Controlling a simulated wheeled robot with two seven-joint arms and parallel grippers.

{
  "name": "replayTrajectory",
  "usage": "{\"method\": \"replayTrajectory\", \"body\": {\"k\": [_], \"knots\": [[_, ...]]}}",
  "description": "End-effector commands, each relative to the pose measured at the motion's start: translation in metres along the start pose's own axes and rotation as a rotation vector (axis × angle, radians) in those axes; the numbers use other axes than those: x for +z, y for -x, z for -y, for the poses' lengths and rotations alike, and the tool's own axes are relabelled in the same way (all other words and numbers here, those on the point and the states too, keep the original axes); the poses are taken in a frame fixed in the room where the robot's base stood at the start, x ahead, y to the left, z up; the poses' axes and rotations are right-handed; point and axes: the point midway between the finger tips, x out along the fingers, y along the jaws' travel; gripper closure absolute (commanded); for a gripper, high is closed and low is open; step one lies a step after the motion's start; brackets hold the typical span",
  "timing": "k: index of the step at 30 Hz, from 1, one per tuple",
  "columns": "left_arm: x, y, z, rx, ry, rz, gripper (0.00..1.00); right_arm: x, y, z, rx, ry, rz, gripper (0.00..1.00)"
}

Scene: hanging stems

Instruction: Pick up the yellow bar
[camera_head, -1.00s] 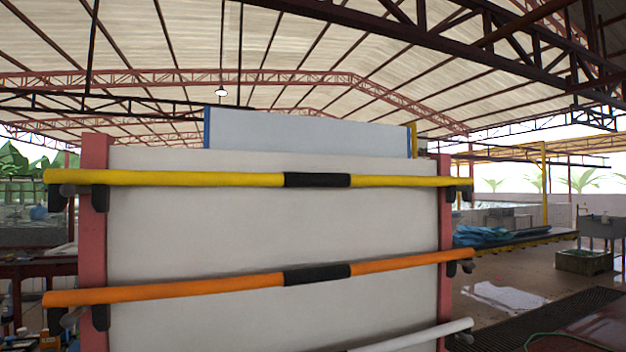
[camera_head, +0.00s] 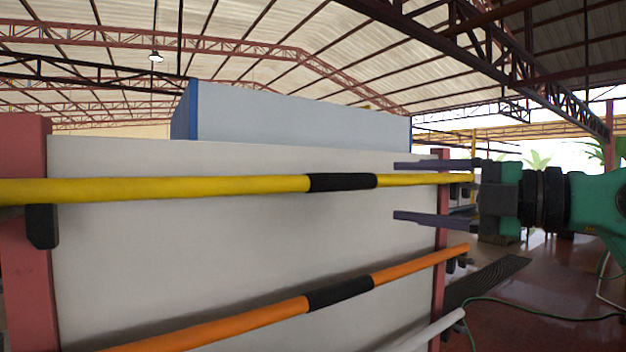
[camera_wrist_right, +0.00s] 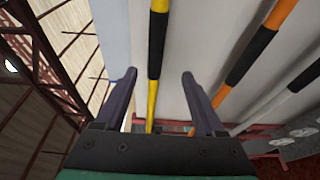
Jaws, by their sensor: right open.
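The yellow bar (camera_head: 180,190) with a black middle grip (camera_head: 342,181) lies across the front of a white panel, resting on black hooks. My right gripper (camera_head: 408,191) comes in from the right. Its two fingers are open, one above and one below the level of the bar's right part. In the right wrist view the yellow bar (camera_wrist_right: 154,75) runs between the two spread fingertips of my right gripper (camera_wrist_right: 158,78). I see no contact between fingers and bar. My left gripper is not in view.
An orange bar (camera_head: 230,323) with a black grip hangs below the yellow one. A white bar (camera_head: 440,330) is lower right. Red posts (camera_head: 440,230) edge the white panel (camera_head: 230,240). A black hook (camera_head: 42,226) holds the yellow bar at the left.

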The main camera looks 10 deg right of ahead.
Motion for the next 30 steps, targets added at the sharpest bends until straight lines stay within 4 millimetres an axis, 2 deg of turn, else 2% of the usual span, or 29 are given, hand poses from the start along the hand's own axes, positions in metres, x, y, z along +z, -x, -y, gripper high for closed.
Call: {"method": "replayTrajectory", "body": {"k": [3,6,10,14,17,19,22,27,28,30], "knots": [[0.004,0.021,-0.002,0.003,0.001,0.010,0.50,-0.001,-0.028,-0.007,-0.002,-0.004,-0.006,0.29],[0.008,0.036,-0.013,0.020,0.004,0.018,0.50,-0.001,-0.055,-0.009,0.001,-0.004,-0.008,0.29],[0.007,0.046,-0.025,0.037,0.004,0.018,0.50,-0.001,-0.080,-0.007,0.002,-0.004,-0.007,0.29],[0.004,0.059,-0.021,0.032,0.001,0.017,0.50,-0.002,-0.096,-0.010,0.002,-0.005,-0.007,0.29],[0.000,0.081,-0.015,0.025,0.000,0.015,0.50,-0.005,-0.116,-0.019,0.001,-0.006,-0.008,0.29],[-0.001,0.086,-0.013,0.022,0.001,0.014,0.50,-0.004,-0.129,-0.016,0.002,-0.007,-0.006,0.29],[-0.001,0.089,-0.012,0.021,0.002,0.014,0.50,-0.004,-0.138,-0.012,0.004,-0.005,-0.005,0.29],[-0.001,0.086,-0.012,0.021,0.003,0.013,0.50,-0.004,-0.138,-0.009,0.004,-0.004,-0.003,0.29],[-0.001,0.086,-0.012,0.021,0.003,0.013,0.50,-0.004,-0.138,-0.009,0.004,-0.004,-0.004,0.33],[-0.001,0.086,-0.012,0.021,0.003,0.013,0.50,-0.004,-0.138,-0.009,0.004,-0.004,-0.004,0.59]]}}
